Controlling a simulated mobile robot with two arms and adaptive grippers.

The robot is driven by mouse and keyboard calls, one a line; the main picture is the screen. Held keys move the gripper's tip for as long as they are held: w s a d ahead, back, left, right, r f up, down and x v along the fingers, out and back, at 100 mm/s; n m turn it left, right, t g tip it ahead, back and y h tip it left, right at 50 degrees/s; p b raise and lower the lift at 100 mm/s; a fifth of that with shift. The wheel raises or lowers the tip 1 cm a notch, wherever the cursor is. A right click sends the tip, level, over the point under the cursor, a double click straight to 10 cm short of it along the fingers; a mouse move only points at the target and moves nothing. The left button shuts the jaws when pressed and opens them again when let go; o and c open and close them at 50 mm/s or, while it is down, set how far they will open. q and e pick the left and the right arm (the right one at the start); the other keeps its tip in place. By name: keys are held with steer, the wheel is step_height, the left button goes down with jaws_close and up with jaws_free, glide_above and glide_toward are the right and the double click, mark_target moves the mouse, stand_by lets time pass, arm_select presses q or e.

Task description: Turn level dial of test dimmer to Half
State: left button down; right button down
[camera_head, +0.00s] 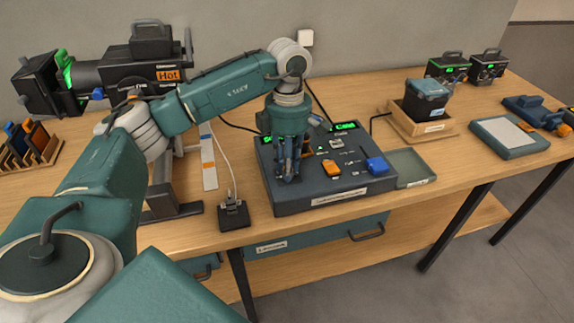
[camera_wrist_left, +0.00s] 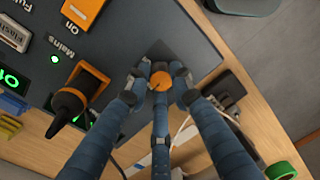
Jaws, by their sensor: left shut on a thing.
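The dark console (camera_head: 330,203), likely the test dimmer, stands on the wooden bench; its front label is too small to read. My left gripper (camera_head: 289,178) points down onto its left front part. In the left wrist view, the fingers of my left gripper (camera_wrist_left: 159,80) close around a small round orange dial (camera_wrist_left: 160,84) with a dark pointer line. The fingers hide the dial's sides and any scale marks around it, so I cannot read its setting. In the head view the gripper hides the dial. My right gripper is not in view.
The console also carries an orange switch (camera_wrist_left: 84,5) near the word "Mains", a black-and-orange lever (camera_wrist_left: 68,103), a blue block (camera_head: 377,165) and green displays (camera_head: 344,126). A small black socket box (camera_head: 233,213) with a cable stands left of it. A lamp (camera_head: 120,72) stands further left.

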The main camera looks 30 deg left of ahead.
arm_select(q)
steer(key=c, duration=1.7)
jaws_free()
steer(key=shift+w+d+r, duration=0.15)
steer(key=shift+w+r, duration=0.1)
steer(key=shift+r, duration=0.05)
steer(key=shift+o, duration=0.9)
steer(key=shift+d+f, duration=0.15)
steer(key=shift+r, duration=0.25)
step_height(320, 180, up, 12)
steer(key=shift+w+a+f, duration=0.2)
steer(key=shift+f, duration=0.05)
steer(key=shift+f, duration=0.1)
